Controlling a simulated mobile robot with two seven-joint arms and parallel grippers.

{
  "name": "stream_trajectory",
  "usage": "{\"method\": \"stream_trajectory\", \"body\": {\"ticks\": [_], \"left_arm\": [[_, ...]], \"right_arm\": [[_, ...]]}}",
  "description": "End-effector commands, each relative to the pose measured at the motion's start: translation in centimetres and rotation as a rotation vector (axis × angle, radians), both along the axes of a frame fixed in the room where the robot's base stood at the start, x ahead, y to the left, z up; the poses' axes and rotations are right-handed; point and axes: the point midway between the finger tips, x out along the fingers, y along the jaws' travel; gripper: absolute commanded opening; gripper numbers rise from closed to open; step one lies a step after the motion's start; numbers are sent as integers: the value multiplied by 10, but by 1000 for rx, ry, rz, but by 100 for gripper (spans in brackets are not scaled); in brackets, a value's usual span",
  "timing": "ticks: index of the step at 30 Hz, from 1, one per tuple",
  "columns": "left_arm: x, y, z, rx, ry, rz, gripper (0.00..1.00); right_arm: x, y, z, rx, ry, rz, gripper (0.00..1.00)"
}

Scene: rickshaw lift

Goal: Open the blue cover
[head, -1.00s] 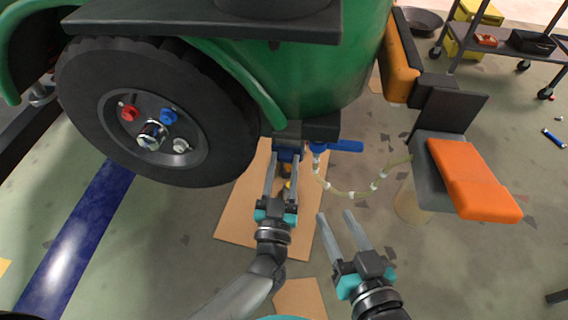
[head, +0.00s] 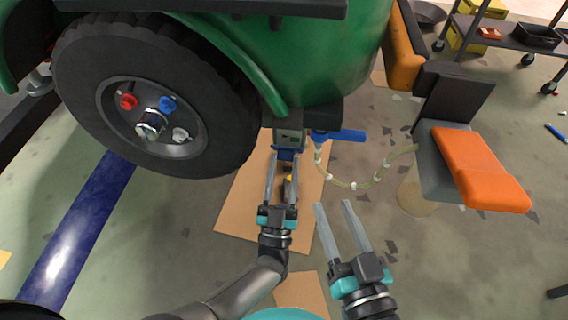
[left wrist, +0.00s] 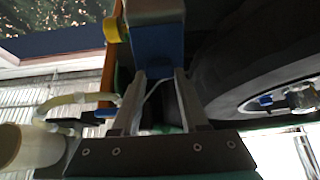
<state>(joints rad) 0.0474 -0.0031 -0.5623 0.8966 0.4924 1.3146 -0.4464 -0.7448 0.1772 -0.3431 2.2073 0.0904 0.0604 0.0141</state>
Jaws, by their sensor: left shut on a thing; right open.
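The blue cover (head: 286,155) is at the lower front of a small grey box (head: 290,136) under the green body. A grey panel with a small green patch shows above the cover. My left gripper (head: 284,163) is shut on the blue cover, one finger on each side. In the left wrist view the blue cover (left wrist: 158,48) fills the space between the fingertips. My right gripper (head: 334,207) is open and empty, lower right of the box and apart from it.
A black wheel (head: 220,105) stands close left of the box. A blue valve handle (head: 345,135) and a pale hose (head: 352,185) are to its right. An orange pad on a grey block (head: 480,170) stands farther right. Brown cardboard (head: 235,215) lies on the floor below.

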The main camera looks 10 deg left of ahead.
Motion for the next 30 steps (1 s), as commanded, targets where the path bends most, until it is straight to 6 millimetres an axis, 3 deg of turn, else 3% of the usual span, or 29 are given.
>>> {"method": "stream_trajectory", "body": {"ticks": [23,24,30], "left_arm": [[-1,0,-4,0,-37,0,0],[-1,0,-4,0,-37,0,46],[-1,0,-3,0,-38,1,68]], "right_arm": [[0,0,0,2,-3,0,50],[0,0,0,2,-3,0,50],[0,0,0,2,-3,0,50]]}}
